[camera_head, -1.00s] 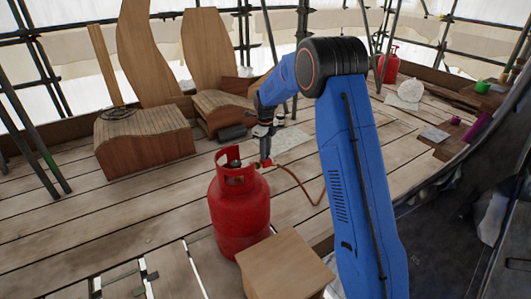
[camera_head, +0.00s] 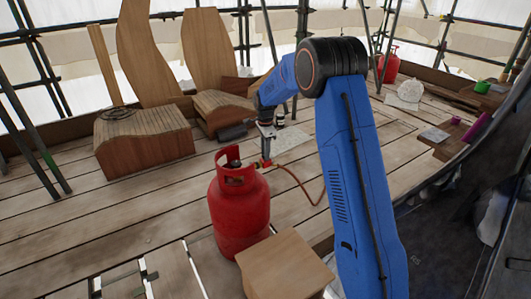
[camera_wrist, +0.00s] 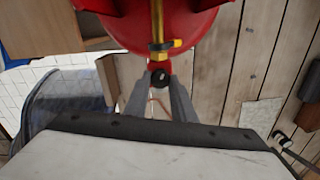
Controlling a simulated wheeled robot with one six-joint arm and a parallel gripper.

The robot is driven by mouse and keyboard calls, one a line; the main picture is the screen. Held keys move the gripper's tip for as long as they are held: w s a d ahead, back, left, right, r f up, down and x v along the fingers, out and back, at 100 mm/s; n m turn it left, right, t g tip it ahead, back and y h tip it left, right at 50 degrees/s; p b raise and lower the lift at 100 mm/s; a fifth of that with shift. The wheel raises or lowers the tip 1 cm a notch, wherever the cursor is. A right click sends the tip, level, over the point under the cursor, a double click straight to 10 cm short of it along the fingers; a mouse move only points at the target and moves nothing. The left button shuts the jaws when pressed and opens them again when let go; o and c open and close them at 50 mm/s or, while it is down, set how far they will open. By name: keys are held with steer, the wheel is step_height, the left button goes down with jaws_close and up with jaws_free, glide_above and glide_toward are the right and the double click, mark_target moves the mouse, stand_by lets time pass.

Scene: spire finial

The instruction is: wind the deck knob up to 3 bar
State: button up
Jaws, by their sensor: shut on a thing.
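A red gas cylinder (camera_head: 238,212) stands upright on the plank deck, with a collar around its top. A brass fitting (camera_wrist: 158,45) comes out of the cylinder in the wrist view, with a small dark round knob (camera_wrist: 160,78) at its near end. My gripper (camera_wrist: 160,92) has its two grey fingers closed in around this knob. In the head view my gripper (camera_head: 266,160) is at the right side of the cylinder's top, and the knob is too small to make out there. No gauge reading can be read in either view.
An orange hose (camera_head: 300,185) curves from the fitting to the right. A wooden box (camera_head: 283,265) stands close in front of the cylinder. Carved wooden pieces (camera_head: 145,145) stand behind at left. A second red cylinder (camera_head: 389,65) is far back.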

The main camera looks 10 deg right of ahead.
steer(key=n, duration=0.7)
steer(key=shift+w, duration=0.1)
steer(key=n, duration=0.7)
steer(key=shift+n, duration=0.3)
steer(key=n, duration=1.2)
steer(key=shift+a, duration=0.1)
steer(key=shift+n, duration=0.4)
steer(key=o, duration=1.1)
steer(key=shift+c, duration=0.2)
